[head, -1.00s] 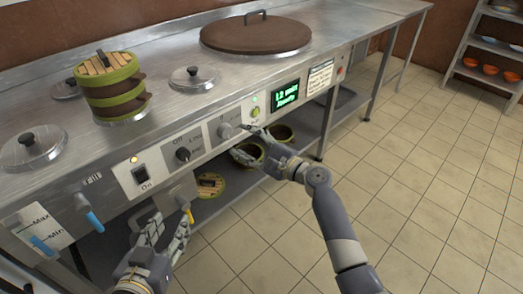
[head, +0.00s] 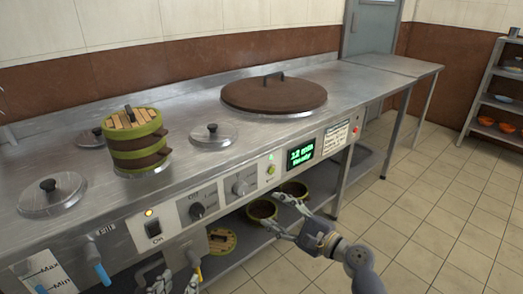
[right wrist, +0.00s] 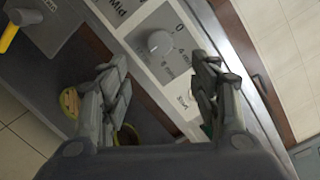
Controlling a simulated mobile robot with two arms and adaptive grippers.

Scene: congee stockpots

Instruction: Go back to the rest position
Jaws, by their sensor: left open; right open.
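My right gripper (head: 283,216) is open and empty in front of the counter's control panel, below the right-hand knob (head: 241,187). In the right wrist view its fingers (right wrist: 160,95) are spread, with the knob (right wrist: 160,43) beyond them and nothing between them. My left gripper (head: 176,284) is open at the bottom edge of the head view, near the yellow-handled tap (head: 198,272). Part of it is cut off by the frame. Neither gripper holds anything that I can see.
The steel counter carries a green-banded wooden steamer (head: 138,148), a large brown lid (head: 274,94) and small steel lids (head: 52,193). Pots (head: 262,209) stand on the shelf underneath. A rack (head: 492,100) stands far right. The tiled floor (head: 432,185) on the right is clear.

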